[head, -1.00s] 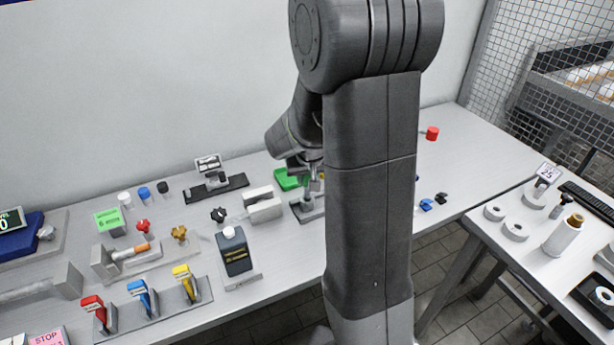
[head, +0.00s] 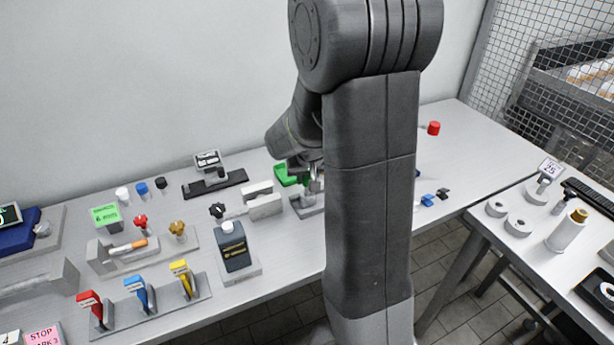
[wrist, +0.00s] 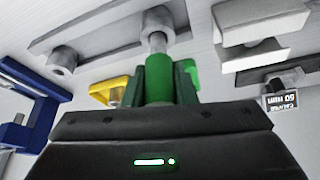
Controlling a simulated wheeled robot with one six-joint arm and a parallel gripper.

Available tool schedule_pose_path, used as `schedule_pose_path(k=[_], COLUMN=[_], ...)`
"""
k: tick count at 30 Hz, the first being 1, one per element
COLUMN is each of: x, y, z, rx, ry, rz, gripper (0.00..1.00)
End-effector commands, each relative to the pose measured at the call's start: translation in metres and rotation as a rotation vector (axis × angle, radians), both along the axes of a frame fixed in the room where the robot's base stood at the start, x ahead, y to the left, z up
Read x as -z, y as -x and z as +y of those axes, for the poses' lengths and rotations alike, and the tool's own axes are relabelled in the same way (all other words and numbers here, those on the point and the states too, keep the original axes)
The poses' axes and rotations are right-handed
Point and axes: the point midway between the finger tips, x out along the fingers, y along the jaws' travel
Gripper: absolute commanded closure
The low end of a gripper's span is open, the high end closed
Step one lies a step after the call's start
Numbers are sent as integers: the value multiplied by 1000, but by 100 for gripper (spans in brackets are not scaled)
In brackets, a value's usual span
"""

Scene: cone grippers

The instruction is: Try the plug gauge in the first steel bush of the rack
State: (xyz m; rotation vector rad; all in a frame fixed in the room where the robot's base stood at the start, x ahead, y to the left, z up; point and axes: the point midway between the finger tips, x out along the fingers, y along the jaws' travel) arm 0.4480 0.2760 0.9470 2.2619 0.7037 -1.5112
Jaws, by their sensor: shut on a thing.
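In the wrist view my gripper (wrist: 162,85) is shut on the green handle of the plug gauge (wrist: 159,78). The gauge's bare steel pin points at a steel bush (wrist: 158,20) on the grey rack (wrist: 105,32). The pin meets the bush mouth in the picture; I cannot tell how far it is inside. A second steel bush (wrist: 62,59) stands further left on the rack. In the head view my gripper (head: 312,186) is over the rack (head: 306,208), partly hidden by my arm.
A yellow piece (wrist: 108,90) and a blue bracket (wrist: 27,115) lie left in the wrist view. A grey V-shaped block (wrist: 260,22) stands right, near a dark labelled stand (wrist: 282,102). In the head view a black bottle (head: 235,248) stands left of the rack.

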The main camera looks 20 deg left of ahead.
Motion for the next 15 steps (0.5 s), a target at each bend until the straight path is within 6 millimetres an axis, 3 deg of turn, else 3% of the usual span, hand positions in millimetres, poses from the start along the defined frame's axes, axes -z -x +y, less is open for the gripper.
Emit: schedule_pose_path(k=[15], x=[10], y=[0], z=[0], rx=[0], ry=[0], rz=[0], gripper=[93])
